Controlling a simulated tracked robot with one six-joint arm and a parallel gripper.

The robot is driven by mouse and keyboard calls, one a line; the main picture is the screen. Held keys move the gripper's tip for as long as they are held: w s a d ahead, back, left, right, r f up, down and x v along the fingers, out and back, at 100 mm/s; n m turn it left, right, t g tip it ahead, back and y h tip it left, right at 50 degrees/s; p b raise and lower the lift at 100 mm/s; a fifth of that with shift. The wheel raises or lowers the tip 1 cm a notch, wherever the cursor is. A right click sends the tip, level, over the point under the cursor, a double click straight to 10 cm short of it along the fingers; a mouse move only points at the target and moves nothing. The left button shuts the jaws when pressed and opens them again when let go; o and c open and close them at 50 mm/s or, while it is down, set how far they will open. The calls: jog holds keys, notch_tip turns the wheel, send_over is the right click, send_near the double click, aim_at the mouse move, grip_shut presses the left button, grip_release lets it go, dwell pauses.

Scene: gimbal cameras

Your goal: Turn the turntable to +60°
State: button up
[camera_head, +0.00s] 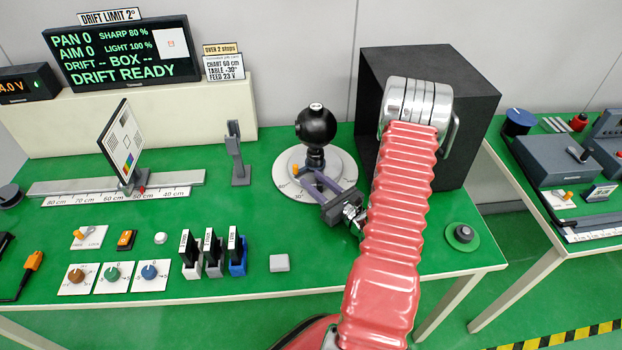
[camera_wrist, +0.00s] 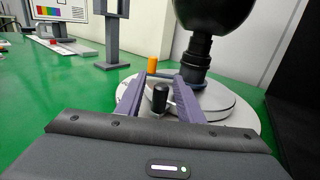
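The turntable (camera_head: 287,166) is a round pale grey disc with degree marks at its edge, 60° and 30° readable. A black ball-shaped gimbal camera (camera_head: 316,126) stands on it. My gripper (camera_head: 309,175) reaches over the disc's front with two purple fingers. In the wrist view the fingers (camera_wrist: 158,80) are apart, with a short black upright peg (camera_wrist: 160,98) between them. I see gaps beside the peg; contact is not clear. An orange peg (camera_wrist: 152,64) stands just beyond the fingertips. The disc (camera_wrist: 232,112) also shows there, partly hidden by my right finger.
A screen (camera_head: 122,52) reads PAN 0, AIM 0, DRIFT READY. A black box (camera_head: 470,110) stands right of the turntable. A grey post (camera_head: 237,155) and a test chart (camera_head: 121,143) on a rail are to the left.

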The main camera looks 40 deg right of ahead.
jog(key=shift+w, duration=1)
jog(key=shift+c, duration=0.6)
grip_shut()
